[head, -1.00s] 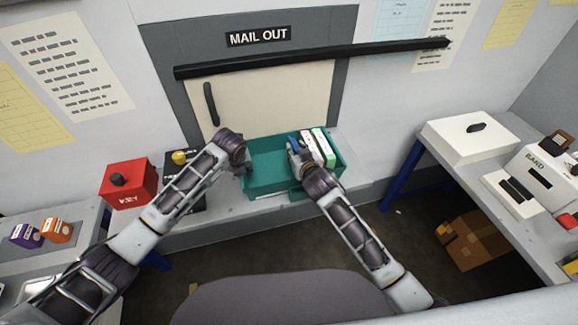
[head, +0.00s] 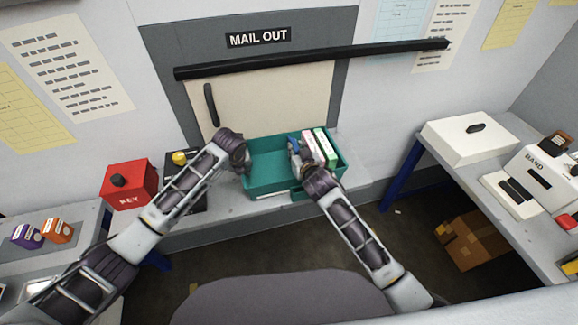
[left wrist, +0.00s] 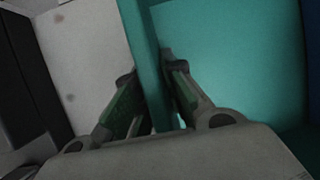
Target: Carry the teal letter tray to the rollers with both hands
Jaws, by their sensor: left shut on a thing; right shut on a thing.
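The teal letter tray (head: 272,187) is on or just above the grey counter in front of the MAIL OUT hatch. White and green boxes (head: 326,148) and a small blue item (head: 294,147) stand in its right part. My left gripper (head: 243,166) is at the tray's left wall. In the left wrist view its fingers (left wrist: 152,100) straddle the teal wall (left wrist: 150,60) and are shut on it. My right gripper (head: 294,165) is at the tray's right part, shut; its fingertips are partly hidden by the hand. The rollers cannot be made out.
A red box with a black knob (head: 128,184) and a dark box with a yellow knob (head: 180,158) stand left of the tray. A white box (head: 470,138) and the BAND machine (head: 545,172) are on the right table.

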